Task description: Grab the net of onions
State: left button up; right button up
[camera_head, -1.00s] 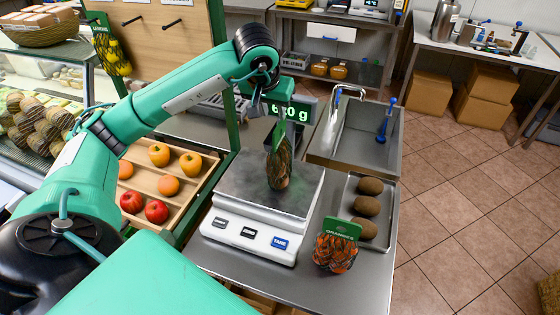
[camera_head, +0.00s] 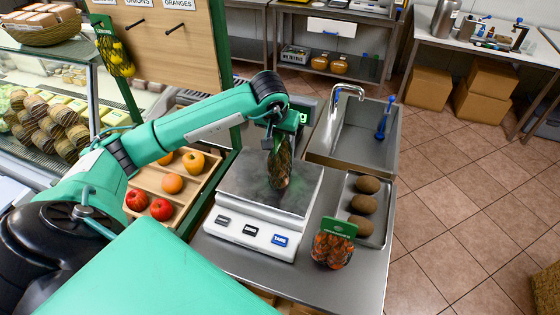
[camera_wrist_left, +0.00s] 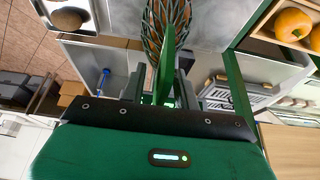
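The net of onions (camera_head: 280,168) stands upright on the steel plate of the weighing scale (camera_head: 238,184), its brown onions in dark mesh. My left gripper (camera_head: 283,125) is directly above it, pointing down, and covers the net's top. In the left wrist view the net (camera_wrist_left: 166,25) lies beyond the fingers, and its green tag (camera_wrist_left: 163,75) stands edge-on between them. The fingers (camera_wrist_left: 162,90) look apart, with a gap on each side of the tag. My right gripper is not in view.
A tray with brown kiwi-like fruit (camera_head: 366,203) and a sink (camera_head: 352,138) are to the right. A fruit crate (camera_head: 145,183) is on the left. A lemon net (camera_head: 117,62) hangs from the board.

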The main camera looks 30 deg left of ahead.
pick_arm(q)
grip_shut()
jog(key=shift+r, duration=0.1)
dwell(1.3)
